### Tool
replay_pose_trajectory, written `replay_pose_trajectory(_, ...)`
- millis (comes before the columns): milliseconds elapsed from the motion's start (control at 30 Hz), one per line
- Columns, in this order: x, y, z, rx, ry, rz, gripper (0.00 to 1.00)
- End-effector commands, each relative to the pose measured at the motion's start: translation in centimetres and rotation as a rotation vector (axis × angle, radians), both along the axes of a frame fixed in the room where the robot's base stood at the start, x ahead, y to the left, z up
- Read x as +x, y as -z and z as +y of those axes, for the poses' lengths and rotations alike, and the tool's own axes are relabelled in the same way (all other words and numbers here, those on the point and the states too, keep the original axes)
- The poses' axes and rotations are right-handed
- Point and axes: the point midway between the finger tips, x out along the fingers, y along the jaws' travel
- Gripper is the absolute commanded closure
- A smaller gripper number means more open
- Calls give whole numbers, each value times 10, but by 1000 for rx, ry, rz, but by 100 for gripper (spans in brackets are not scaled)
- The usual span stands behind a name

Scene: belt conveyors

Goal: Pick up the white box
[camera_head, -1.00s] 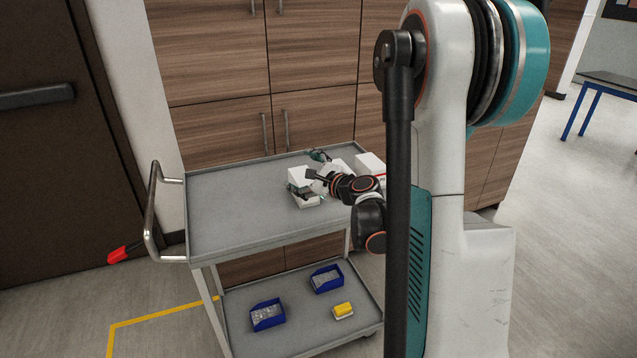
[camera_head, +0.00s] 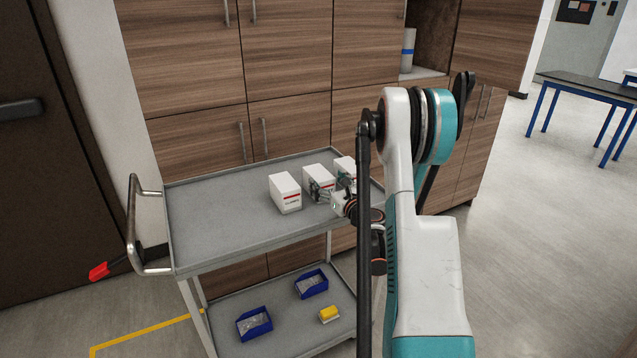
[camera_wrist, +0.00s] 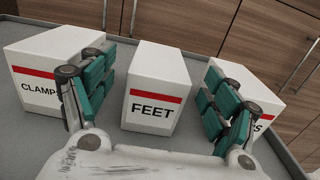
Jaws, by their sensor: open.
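Three white boxes with red stripes stand upright in a row on the cart's top. In the wrist view, the middle box (camera_wrist: 155,95), labelled FEET, is between my open fingers. The left box (camera_wrist: 40,75) reads CLAMP, its label cut off by a finger. The right box (camera_wrist: 262,100) is partly hidden by the other finger. In the head view, the left box (camera_head: 285,193) shows fully, while my gripper (camera_head: 333,190) partly covers the middle box (camera_head: 318,178) and the right box (camera_head: 343,166). My gripper (camera_wrist: 158,75) is empty; I cannot tell whether the fingers touch any box.
The grey cart top (camera_head: 215,215) is clear on the left. Its lower shelf holds two blue bins (camera_head: 254,324) and a yellow item (camera_head: 328,314). Wooden cabinets (camera_head: 190,130) stand close behind the cart. A blue-legged table (camera_head: 590,92) is far right, with open floor before it.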

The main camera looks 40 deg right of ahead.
Motion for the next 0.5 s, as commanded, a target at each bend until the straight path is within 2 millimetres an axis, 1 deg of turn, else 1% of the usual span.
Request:
replay_pose_trajectory(33, 6, 2, -1, 0, -1, 0, 20)
replay_pose_trajectory(100, 11, 2, -2, -1, -1, 0, 20)
replay_pose_trajectory(267, 20, 2, -4, -1, 0, 0, 20)
replay_pose_trajectory(500, 52, 3, -12, -1, -2, 0, 20)
